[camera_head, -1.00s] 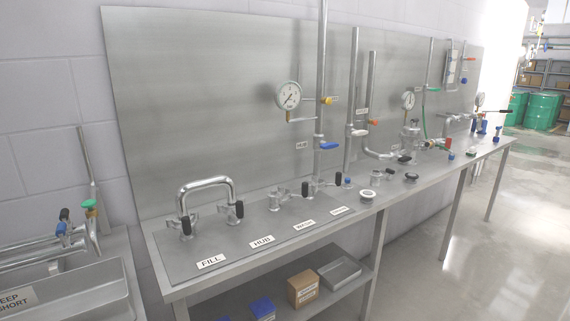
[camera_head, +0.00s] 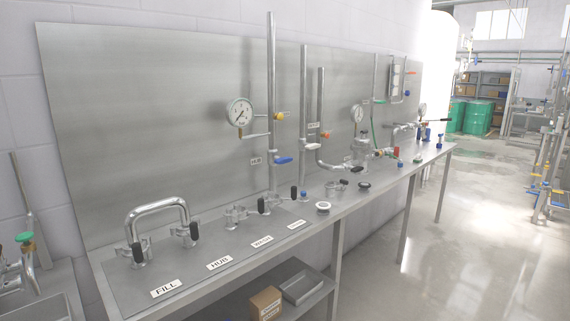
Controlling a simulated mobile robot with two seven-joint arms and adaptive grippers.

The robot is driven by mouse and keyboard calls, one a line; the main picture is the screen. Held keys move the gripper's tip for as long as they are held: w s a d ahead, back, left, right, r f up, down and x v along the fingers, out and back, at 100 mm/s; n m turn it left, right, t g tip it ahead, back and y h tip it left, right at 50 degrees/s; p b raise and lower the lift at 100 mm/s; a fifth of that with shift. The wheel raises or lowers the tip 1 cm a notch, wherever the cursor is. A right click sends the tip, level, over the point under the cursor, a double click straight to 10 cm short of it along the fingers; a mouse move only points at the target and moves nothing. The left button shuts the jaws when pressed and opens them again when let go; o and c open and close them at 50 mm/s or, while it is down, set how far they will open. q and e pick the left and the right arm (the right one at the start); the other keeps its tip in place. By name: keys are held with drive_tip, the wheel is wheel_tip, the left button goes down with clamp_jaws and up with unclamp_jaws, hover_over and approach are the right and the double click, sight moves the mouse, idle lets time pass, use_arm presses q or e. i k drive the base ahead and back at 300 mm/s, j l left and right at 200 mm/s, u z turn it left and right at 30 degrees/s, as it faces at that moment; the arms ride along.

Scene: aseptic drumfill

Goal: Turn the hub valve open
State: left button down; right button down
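A label reading HUB (camera_head: 219,262) sits on the front of the steel bench panel, to the right of a label reading FILL (camera_head: 165,288). A U-shaped steel pipe (camera_head: 157,206) stands behind these labels, its two ends on ports with black handles. Several valves are on the pipes at the back panel: one with a blue handle (camera_head: 284,160), one yellow (camera_head: 279,116) and one orange (camera_head: 325,134). Neither of my grippers is in view.
The long steel bench (camera_head: 340,207) runs back to the right. A pressure gauge (camera_head: 239,112) hangs on the back panel. A brown box (camera_head: 265,303) and a metal tray (camera_head: 303,283) are on the lower shelf. The floor (camera_head: 470,240) to the right is clear.

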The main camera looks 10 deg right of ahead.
sight(280, 159)
drive_tip(key=i+l+z, duration=0.25)
drive_tip(key=i+l, duration=0.65)
